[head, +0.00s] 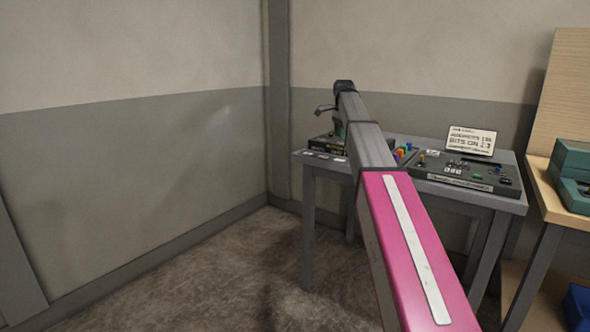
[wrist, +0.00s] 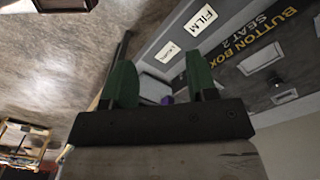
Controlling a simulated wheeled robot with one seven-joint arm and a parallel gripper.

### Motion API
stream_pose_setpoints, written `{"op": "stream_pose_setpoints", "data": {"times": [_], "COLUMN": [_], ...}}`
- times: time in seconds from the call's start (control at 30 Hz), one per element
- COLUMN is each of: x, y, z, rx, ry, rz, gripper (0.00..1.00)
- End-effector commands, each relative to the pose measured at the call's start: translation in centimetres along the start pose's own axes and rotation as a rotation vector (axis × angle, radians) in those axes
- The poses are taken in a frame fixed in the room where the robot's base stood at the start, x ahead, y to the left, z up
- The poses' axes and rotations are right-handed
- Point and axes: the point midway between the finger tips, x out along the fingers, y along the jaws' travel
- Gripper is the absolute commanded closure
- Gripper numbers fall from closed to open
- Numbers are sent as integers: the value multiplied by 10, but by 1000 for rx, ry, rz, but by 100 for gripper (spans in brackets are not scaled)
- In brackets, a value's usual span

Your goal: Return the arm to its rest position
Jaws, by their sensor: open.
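My arm (head: 400,235), with pink and grey links, stretches forward over the grey table and ends in a dark wrist. My gripper (wrist: 159,60) shows two green fingers standing apart, with nothing held between them. In the head view the gripper is small and partly hidden by my arm at the table's left end. The wrist view shows a dark box lettered "BUTTON BOX SEAT 2" (wrist: 262,45) and a "FILM" label (wrist: 203,19) on the table beyond the fingers.
The grey table (head: 480,196) holds a console (head: 465,177) with knobs, a sign (head: 472,141) behind it, and several coloured pieces (head: 403,153). A wooden shelf unit (head: 548,195) with a teal case (head: 572,165) stands at right. The floor (head: 240,265) left of the table is clear.

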Motion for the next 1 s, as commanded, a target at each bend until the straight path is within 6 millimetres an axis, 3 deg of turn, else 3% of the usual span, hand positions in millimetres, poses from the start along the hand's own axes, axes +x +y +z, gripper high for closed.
{"op": "stream_pose_setpoints", "data": {"times": [0.27, 0.43, 0.7, 1.0], "x": [66, 128, 248, 356], "y": [23, 48, 114, 202], "z": [5, 11, 26, 46], "rx": [-123, -247, -528, -841], "ry": [-1, -1, -2, -1], "rz": [2, 3, 3, 2], "gripper": [47, 47, 47, 47]}}
